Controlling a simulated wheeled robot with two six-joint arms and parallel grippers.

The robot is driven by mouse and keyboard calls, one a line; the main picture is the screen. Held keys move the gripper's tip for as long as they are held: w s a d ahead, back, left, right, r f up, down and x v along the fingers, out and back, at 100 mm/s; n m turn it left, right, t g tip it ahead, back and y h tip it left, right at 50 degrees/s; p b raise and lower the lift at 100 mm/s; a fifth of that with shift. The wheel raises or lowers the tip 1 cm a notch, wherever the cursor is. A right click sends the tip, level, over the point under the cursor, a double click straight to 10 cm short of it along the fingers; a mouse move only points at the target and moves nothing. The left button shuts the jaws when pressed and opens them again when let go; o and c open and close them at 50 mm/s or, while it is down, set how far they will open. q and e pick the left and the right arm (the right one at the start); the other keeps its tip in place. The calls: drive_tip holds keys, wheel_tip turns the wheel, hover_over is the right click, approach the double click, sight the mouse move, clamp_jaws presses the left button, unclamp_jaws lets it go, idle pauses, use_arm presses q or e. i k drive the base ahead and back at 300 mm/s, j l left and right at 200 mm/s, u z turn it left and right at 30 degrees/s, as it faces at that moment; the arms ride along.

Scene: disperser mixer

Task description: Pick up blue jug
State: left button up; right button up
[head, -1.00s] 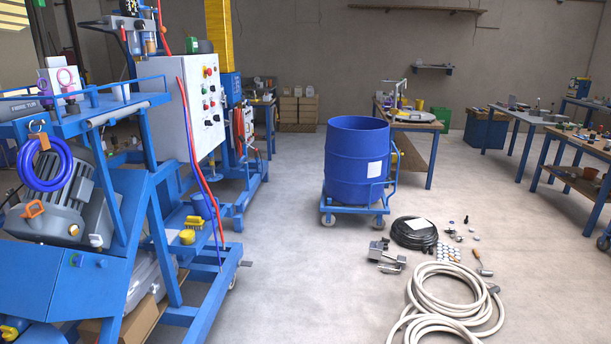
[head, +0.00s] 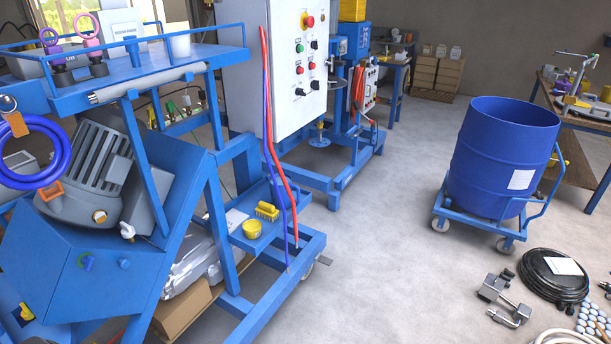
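A small blue shape (head: 277,193) shows partly behind the red and blue hoses, above the lower shelf of the blue machine frame. It could be the blue jug, but its outline is too hidden to tell. No other jug is clearly visible. A large open blue drum (head: 497,165) with a white label stands upright on a wheeled blue trolley at the right; it is a drum rather than a jug. Neither of my grippers is in view.
The blue machine frame (head: 316,245) fills the left, with a white control cabinet (head: 268,95) behind. A yellow brush (head: 267,211) and yellow tub (head: 252,229) sit on its lower shelf. Black coiled hose (head: 545,290) and a metal clamp (head: 497,290) lie right. The floor between is clear.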

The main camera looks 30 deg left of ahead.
sight(285, 197)
drive_tip(key=i+u, duration=0.1)
drive_tip(key=i, duration=0.7)
drive_tip(key=i+u, duration=0.1)
drive_tip(key=i, duration=1.55)
drive_tip(key=i+l+u, duration=0.15)
drive_tip(key=i, duration=0.65)
